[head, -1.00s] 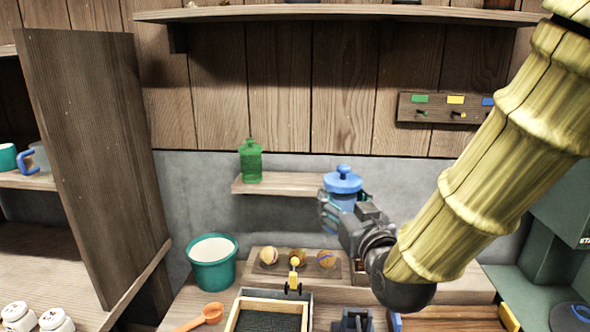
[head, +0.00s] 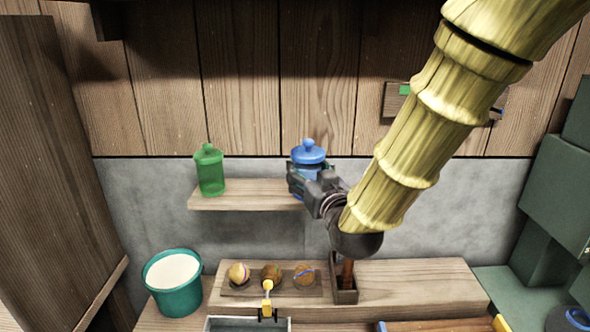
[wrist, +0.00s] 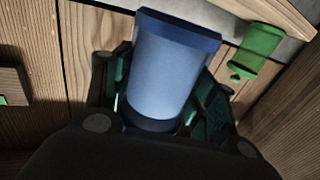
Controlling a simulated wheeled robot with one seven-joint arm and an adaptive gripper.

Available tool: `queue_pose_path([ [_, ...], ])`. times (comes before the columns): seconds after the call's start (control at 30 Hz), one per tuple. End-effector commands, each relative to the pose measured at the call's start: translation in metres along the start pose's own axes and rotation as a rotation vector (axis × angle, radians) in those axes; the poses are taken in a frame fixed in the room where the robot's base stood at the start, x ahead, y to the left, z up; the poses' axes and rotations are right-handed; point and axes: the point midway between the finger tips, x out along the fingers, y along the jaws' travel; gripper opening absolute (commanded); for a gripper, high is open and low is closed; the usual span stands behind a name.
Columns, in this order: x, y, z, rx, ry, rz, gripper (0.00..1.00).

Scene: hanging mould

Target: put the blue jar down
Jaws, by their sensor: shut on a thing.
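The blue jar (head: 309,153) with its round-knobbed lid is held upright in my gripper (head: 306,178), at the right end of a small wooden wall shelf (head: 245,196). In the wrist view the jar (wrist: 172,68) sits between the two fingers of my gripper (wrist: 160,100), which are shut on its sides. My gripper hides the jar's lower part in the head view, so I cannot tell whether its base touches the shelf. A green jar (head: 210,172) stands at the shelf's left end, apart from the blue one; it also shows in the wrist view (wrist: 258,50).
Below, a teal bucket (head: 174,285) stands at the left. A wooden tray (head: 232,291) holds round items, and a narrow wooden box (head: 344,290) stands right of it. The shelf between the two jars is clear. A tall wooden panel (head: 45,180) rises at the left.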

Motion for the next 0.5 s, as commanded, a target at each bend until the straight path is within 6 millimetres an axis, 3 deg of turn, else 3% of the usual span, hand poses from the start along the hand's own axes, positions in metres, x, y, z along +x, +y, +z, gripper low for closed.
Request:
queue_pose_path([
  [0.3, 0.062, 0.006, 0.003, 0.0, 0.001, -0.002, 0.21],
  [0.5, 0.083, 0.008, 0.006, 0.0, 0.0, -0.002, 0.21],
])
